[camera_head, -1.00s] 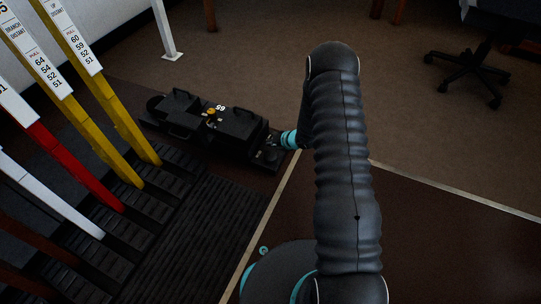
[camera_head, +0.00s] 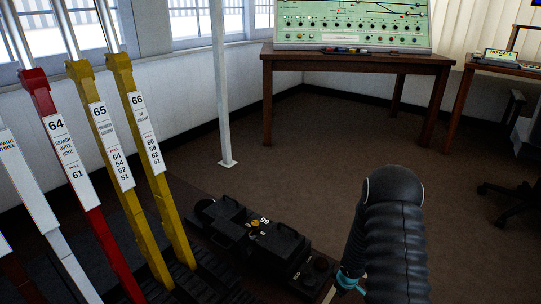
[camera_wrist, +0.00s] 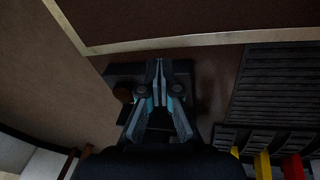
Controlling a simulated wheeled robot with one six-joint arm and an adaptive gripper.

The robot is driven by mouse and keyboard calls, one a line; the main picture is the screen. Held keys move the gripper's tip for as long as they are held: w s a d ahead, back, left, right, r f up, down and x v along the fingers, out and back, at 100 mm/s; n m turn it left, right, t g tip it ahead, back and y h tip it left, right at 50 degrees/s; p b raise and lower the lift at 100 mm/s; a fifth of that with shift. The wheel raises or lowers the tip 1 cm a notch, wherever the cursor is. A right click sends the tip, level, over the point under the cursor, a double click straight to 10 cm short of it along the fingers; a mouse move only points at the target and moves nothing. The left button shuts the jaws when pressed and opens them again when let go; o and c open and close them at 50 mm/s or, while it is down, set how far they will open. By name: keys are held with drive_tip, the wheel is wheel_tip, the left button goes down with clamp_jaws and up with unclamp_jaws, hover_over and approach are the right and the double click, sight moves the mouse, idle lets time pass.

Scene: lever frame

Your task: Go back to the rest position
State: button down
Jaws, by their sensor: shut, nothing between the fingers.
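My gripper (camera_wrist: 158,66) shows in the wrist view with its two fingers together, shut and empty. It points down above the black floor box (camera_wrist: 125,72), which is partly hidden behind the fingers. In the head view my arm rises at the lower right, and the gripper itself is out of sight behind it. The tall levers stand at the left: a red lever 64 (camera_head: 62,150), a yellow lever 65 (camera_head: 110,150), a yellow lever 66 (camera_head: 146,140) and a white lever (camera_head: 25,180). My gripper touches none of them.
The black box (camera_head: 250,232) with a 65 tag lies on the floor right of the levers. A white post (camera_head: 222,90) stands behind it. A wooden table (camera_head: 365,62) bears a green panel (camera_head: 350,25). An office chair (camera_head: 515,195) is at the right. The brown floor between is open.

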drive_tip(key=s+r+m+g+h+p, duration=0.1)
drive_tip(key=s+r+m, duration=0.3)
drive_tip(key=r, duration=0.7)
drive_tip(key=s+r+m+g+h+p, duration=0.1)
drive_tip(key=s+r+m+g, duration=0.1)
drive_tip(key=s+r, duration=0.75)
drive_tip(key=s+a+r+m+t+p, duration=0.1)
drive_tip(key=s+r, duration=0.4)
drive_tip(key=r, duration=0.5)
drive_tip(key=s+a+r+m+t+y+p, duration=0.1)
drive_tip(key=s+a+r+t, duration=0.2)
drive_tip(key=r, duration=0.8)
drive_tip(key=s+a+r+t+y+p, duration=0.1)
drive_tip(key=s+a+r+p, duration=0.1)
drive_tip(key=s+a+r, duration=0.3)
drive_tip(key=s+r, duration=0.3)
drive_tip(key=r, duration=0.3)
drive_tip(key=shift+a+m+t, duration=0.25)
drive_tip(key=shift+m+t, duration=0.15)
